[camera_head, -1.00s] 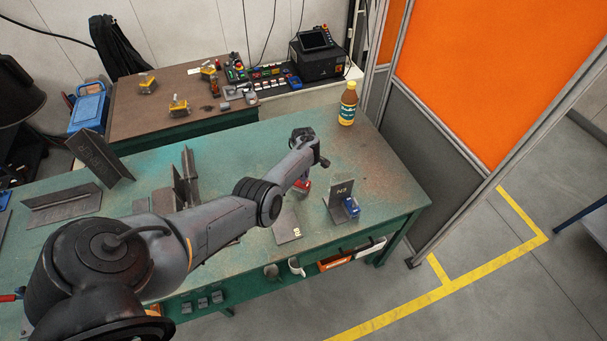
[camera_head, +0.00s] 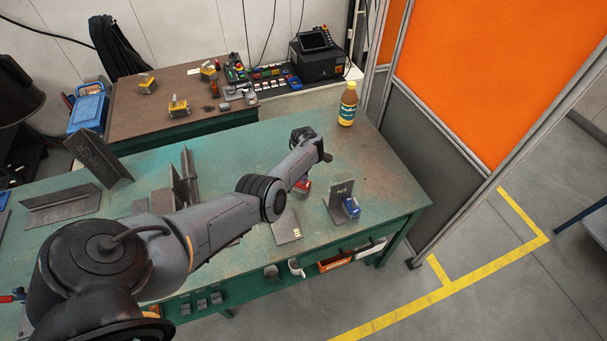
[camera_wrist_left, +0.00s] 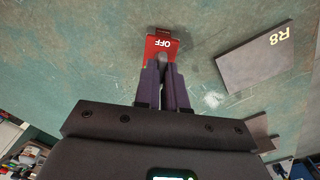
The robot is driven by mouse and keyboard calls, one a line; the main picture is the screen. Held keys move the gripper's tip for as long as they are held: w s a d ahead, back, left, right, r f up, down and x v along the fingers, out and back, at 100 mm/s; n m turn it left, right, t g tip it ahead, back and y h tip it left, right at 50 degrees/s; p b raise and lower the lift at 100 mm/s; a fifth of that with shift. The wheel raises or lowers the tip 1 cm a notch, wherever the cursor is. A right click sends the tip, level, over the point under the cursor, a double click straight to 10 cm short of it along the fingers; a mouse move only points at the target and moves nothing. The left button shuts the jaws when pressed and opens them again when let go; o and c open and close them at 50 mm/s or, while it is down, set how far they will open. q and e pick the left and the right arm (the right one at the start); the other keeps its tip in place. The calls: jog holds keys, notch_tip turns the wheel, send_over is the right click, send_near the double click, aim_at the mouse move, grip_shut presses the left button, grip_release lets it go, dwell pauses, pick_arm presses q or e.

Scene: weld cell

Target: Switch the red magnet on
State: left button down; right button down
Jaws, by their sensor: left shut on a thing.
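The red magnet (camera_head: 302,185) sits on the green table, partly hidden behind my left arm in the head view. In the left wrist view the red magnet (camera_wrist_left: 154,46) shows its top with the white word OFF, upside down in the picture. My left gripper (camera_wrist_left: 164,64) is over the magnet, its dark fingers close together on a small grey part, which looks like the magnet's knob. The fingers hide part of the magnet's near side. In the head view the left fingertips are hidden by the arm. My right gripper is in neither view.
A flat plate marked R8 (camera_wrist_left: 256,58) lies beside the magnet. An upright plate marked N3 (camera_head: 341,191) with a blue magnet (camera_head: 351,207) stands to the right. A bottle (camera_head: 347,103) stands at the back. Steel angles (camera_head: 102,157) stand at the left.

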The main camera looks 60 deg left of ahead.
pick_arm(q)
jog(key=c, duration=1.2)
grip_release()
jog(key=shift+r, duration=0.45)
notch_tip(320, 180, up, 10)
jog(key=p, duration=0.4)
jog(key=shift+s+f, duration=0.1)
